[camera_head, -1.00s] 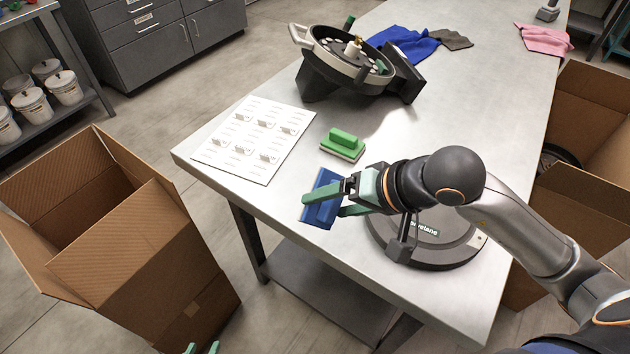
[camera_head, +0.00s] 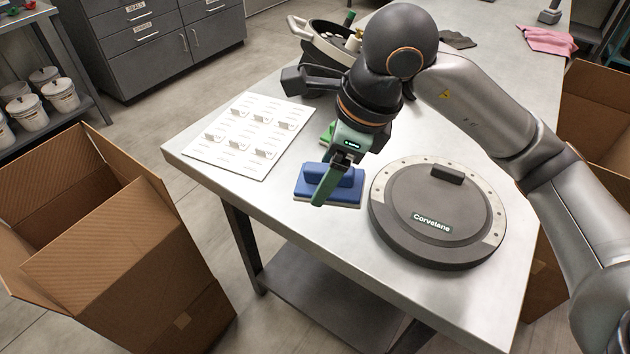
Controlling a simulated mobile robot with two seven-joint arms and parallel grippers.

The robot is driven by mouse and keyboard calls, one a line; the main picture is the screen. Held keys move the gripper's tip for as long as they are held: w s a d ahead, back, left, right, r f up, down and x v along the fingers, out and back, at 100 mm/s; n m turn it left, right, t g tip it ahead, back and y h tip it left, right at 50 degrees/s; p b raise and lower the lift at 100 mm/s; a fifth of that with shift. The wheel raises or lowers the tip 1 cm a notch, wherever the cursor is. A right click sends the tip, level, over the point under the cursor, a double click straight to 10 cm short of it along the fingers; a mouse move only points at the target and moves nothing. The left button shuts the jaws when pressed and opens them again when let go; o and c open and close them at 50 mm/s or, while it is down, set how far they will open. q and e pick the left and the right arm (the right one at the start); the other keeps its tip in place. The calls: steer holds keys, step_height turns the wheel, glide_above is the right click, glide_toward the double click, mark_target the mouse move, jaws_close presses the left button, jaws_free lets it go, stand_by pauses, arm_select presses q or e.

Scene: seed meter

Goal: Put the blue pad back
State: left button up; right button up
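The blue pad (camera_head: 346,192), with a raised blue handle and a pale underside, is at the near left part of the table, beside the round disc. My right gripper (camera_head: 326,186) comes down over it from above, with one green finger across the front of the handle and the other hidden. It looks shut on the handle. I cannot tell whether the pad touches the table. My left gripper is out of view.
A dark round disc (camera_head: 432,215) marked Corvelane lies right of the pad. A white board (camera_head: 236,163) with small labelled clips lies left. The seed meter housing (camera_head: 328,38) stands behind, partly hidden by my arm. Open cardboard boxes flank the table (camera_head: 290,225).

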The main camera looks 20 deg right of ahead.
steer(key=m, duration=0.1)
steer(key=d+m, duration=0.1)
steer(key=m, duration=0.2)
steer(key=shift+w+d+r+t+b, duration=0.25)
steer(key=shift+d+r+t+b, duration=0.1)
steer(key=shift+r+t+b, duration=0.05)
steer(key=shift+w+d+m, duration=0.1)
steer(key=shift+w+m, duration=0.05)
steer(key=shift+m, duration=0.15)
steer(key=w+f, duration=0.3)
steer(key=w, duration=0.1)
steer(key=w+f+p, duration=0.1)
steer(key=w+f, duration=0.2)
steer(key=w, duration=0.1)
steer(key=w+f, duration=0.2)
steer(key=w, duration=0.3)
steer(key=shift+d+f, duration=0.25)
steer(key=shift+f, duration=0.15)
steer(key=shift+w+f, duration=0.3)
steer(key=shift+f, duration=1.7)
steer(key=o, duration=1.2)
steer(key=shift+c, duration=0.2)
